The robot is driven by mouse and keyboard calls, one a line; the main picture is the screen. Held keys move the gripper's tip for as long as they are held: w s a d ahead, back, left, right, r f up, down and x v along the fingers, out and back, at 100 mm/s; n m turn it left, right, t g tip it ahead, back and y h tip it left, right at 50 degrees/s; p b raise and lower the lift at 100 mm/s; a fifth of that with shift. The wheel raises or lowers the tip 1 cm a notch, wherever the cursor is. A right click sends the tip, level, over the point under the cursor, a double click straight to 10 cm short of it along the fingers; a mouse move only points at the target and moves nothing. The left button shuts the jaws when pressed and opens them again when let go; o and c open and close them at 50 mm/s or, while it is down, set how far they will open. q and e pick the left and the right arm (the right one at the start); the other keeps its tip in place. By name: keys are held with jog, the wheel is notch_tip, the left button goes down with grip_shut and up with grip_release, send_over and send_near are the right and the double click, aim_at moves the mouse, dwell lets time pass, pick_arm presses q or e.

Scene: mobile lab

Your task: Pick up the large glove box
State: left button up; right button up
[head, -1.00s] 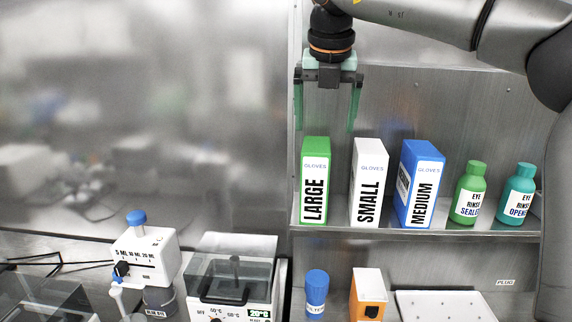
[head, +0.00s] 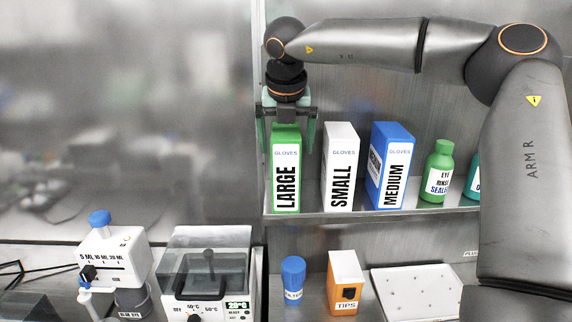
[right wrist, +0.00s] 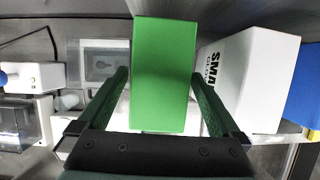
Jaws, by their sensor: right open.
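The large glove box (head: 286,175) is green with a white label. It stands upright at the left end of the shelf. My right gripper (head: 287,146) is over it from above, with its fingers open on either side of the box's upper part. In the right wrist view the box's green top (right wrist: 166,75) lies between the two open fingers (right wrist: 160,98), with a gap visible on each side. My left gripper is not in view.
The white small glove box (head: 340,168) stands close to the right of the large box, near my right finger. Bench equipment (head: 206,275) sits below.

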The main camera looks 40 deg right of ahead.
jog(key=shift+x, duration=1.05)
jog(key=shift+w, duration=0.1)
grip_shut()
